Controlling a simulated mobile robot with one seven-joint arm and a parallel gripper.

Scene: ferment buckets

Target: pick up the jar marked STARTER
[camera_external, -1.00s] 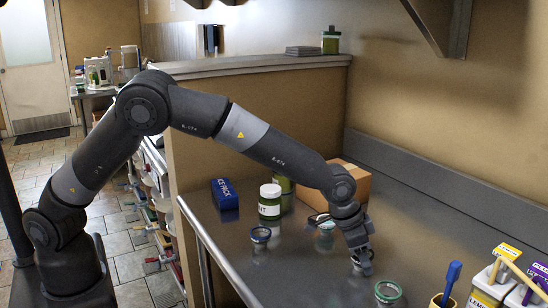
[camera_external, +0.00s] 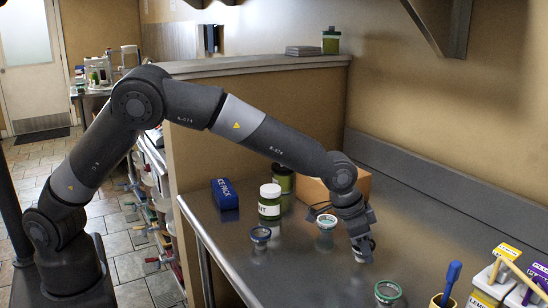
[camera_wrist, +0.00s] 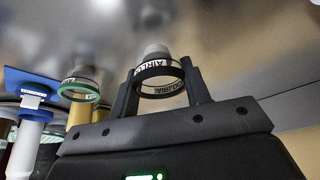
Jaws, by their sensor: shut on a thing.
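My gripper (camera_external: 363,250) is low over the steel counter, between two small ringed glass pieces. In the wrist view my gripper (camera_wrist: 160,88) has its two fingers on either side of a small piece with a black ring (camera_wrist: 157,69), and is shut on it. In the external view only a pale bit of this piece (camera_external: 359,258) shows under the fingers. I cannot read STARTER on anything. A white-lidded green jar (camera_external: 269,203) has a label ending in "NT"; its full word is hidden.
Small ringed pieces stand nearby: blue (camera_external: 260,235), green (camera_external: 388,292), and another pale one (camera_external: 326,221). Cartons (camera_external: 490,289) stand front right. The counter's right middle is clear.

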